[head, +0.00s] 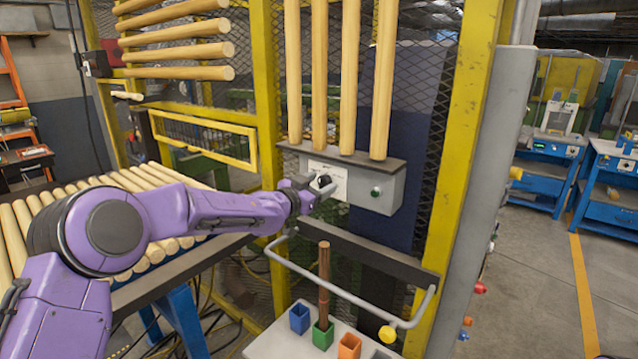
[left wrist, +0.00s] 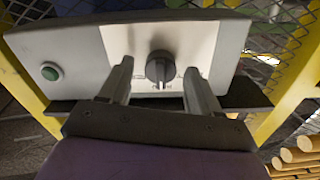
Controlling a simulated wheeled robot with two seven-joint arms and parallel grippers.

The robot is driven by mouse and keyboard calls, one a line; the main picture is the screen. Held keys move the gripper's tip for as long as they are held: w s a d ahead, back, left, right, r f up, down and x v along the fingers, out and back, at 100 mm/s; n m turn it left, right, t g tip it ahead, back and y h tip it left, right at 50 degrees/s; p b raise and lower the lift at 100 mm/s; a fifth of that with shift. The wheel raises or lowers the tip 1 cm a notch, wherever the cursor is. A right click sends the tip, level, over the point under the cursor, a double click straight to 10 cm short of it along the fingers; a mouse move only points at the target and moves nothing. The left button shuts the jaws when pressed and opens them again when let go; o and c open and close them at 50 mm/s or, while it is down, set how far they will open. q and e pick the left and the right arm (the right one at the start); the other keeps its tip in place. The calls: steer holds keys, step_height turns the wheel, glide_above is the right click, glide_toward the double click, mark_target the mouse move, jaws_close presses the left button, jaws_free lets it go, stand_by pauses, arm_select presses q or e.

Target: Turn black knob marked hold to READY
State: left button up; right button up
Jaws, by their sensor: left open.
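The black knob (left wrist: 160,68) sits on a white label plate (left wrist: 188,45) on the grey control box (left wrist: 75,55). In the head view the knob (head: 324,181) shows just beyond my left gripper (head: 318,187). In the left wrist view my left gripper (left wrist: 158,85) is open, one finger on each side of the knob, with gaps between the fingers and the knob. The knob's grip ridge stands about upright in that view. The lettering on the plate is too small to read. My right gripper is not in view.
A green button (head: 376,192) is on the same grey box, with wooden rods (head: 348,80) standing above it. A grey bent bar (head: 350,297) runs below the box. Blue (head: 299,318), green (head: 323,335) and orange (head: 349,346) holders stand below, a brown rod (head: 324,280) in the green one.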

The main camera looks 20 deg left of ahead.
arm_select(q)
steer(key=c, duration=1)
steer(key=shift+f+m+b, duration=0.25)
steer(key=shift+m+b, duration=0.55)
steer(key=shift+b, duration=0.1)
steer(key=shift+c, duration=0.2)
steer(key=m+b, duration=0.3)
steer(key=m, duration=0.1)
steer(key=shift+f+b, duration=0.1)
steer(key=shift+b, duration=0.2)
steer(key=m+b, duration=0.2)
steer(key=m, duration=0.1)
steer(key=shift+d+m+b, duration=0.1)
steer(key=shift+m+b, duration=0.2)
steer(key=shift+m, duration=0.1)
steer(key=shift+m+b, duration=0.8)
steer(key=shift+m, duration=0.6)
steer(key=o, duration=0.9)
steer(key=shift+o, duration=0.7)
steer(key=shift+r, duration=0.2)
